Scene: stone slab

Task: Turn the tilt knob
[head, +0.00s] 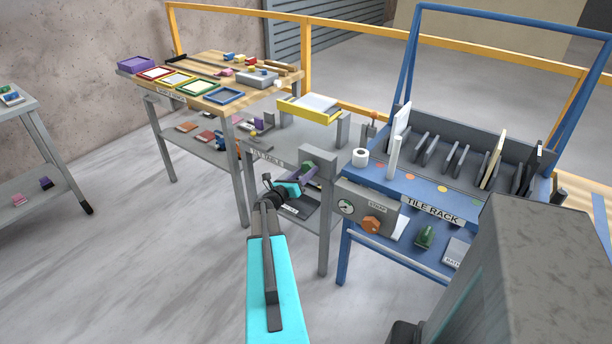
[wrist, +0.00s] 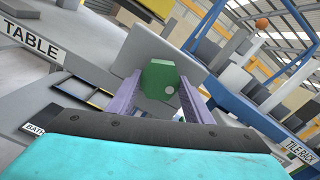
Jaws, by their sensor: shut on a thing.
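The tilt knob (wrist: 158,78) is a green, faceted knob with a pale dot on its face. In the wrist view it sits between the two purple fingers of my gripper (wrist: 160,88), which are shut on it. In the head view my gripper (head: 306,174) is at the front right of the grey tilt table (head: 284,138), by a grey block on its edge. The knob is mostly hidden there by the fingers. A yellow-framed tray (head: 310,110) stands at the back of that table.
To the right, the blue tile rack (head: 405,190) holds upright slabs. A grey panel with a gauge and an orange knob (head: 372,225) is on its near left side. A wooden table (head: 200,82) with coloured frames stands at the back left.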

